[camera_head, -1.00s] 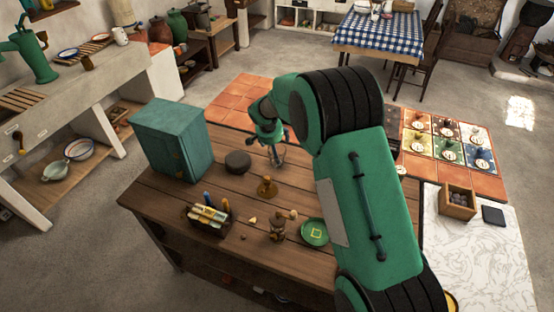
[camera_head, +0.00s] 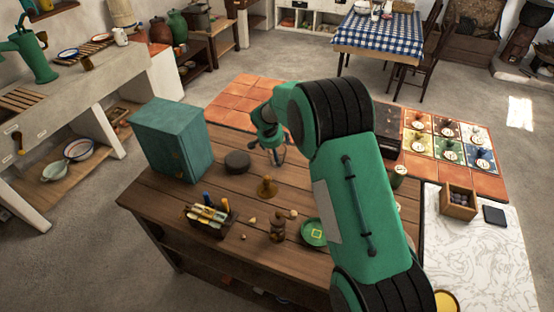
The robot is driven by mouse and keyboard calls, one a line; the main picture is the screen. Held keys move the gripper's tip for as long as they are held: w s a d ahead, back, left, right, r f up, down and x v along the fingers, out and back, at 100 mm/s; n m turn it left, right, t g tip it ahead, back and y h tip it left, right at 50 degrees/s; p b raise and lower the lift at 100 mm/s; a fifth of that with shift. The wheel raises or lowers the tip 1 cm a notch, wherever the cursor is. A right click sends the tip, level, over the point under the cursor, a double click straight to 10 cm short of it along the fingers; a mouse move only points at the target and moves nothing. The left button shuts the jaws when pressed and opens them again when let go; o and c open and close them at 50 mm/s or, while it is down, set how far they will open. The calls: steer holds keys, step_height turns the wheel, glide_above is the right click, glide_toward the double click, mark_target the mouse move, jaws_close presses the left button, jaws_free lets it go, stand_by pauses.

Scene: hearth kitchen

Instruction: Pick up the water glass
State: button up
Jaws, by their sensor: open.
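My gripper (camera_head: 274,158) is over the far part of the wooden table (camera_head: 170,200), pointing down with its fingers apart. I cannot make out a water glass for certain. The gripper and my arm cover part of the tabletop, and things at the fingertips are too small to tell. A small amber-brown object (camera_head: 267,187) with a wide base stands on the table nearer than the gripper. A dark round object (camera_head: 237,162) lies left of the gripper.
A teal cabinet (camera_head: 172,140) stands at the table's left end. A utensil holder (camera_head: 209,216), a brown jar (camera_head: 277,230) and a green plate (camera_head: 313,232) are nearer.

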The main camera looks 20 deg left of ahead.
steer(key=shift+x, duration=0.85)
steer(key=shift+c, duration=0.5)
steer(key=c, duration=1.3)
